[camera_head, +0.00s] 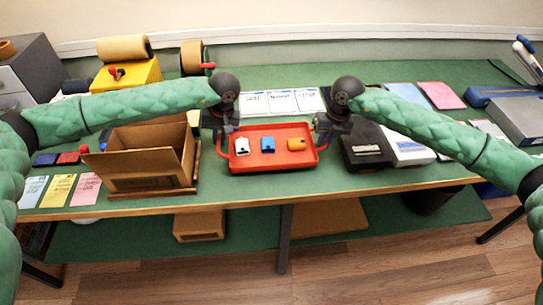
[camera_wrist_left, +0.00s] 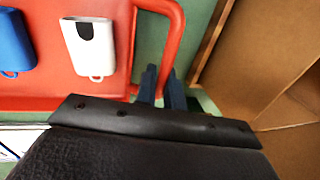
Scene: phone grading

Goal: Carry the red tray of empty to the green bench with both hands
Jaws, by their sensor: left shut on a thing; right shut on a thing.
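The red tray (camera_head: 272,161) rests on or just above the green bench (camera_head: 370,183), near its front edge; I cannot tell if it touches. On it lie a white phone-shaped item (camera_head: 242,147), a blue one (camera_head: 267,145) and an orange one (camera_head: 297,145). My left gripper (camera_head: 222,140) is shut on the tray's left handle; in the left wrist view its fingers (camera_wrist_left: 165,88) meet the red handle (camera_wrist_left: 178,30). My right gripper (camera_head: 323,137) is shut at the tray's right handle, partly hidden by the wrist.
An open cardboard box (camera_head: 145,172) stands close to the left of the tray. A black device (camera_head: 365,150) and a white one (camera_head: 405,150) stand close to the right. White cards (camera_head: 283,101) lie behind the tray. Coloured cards (camera_head: 60,190) lie at the far left.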

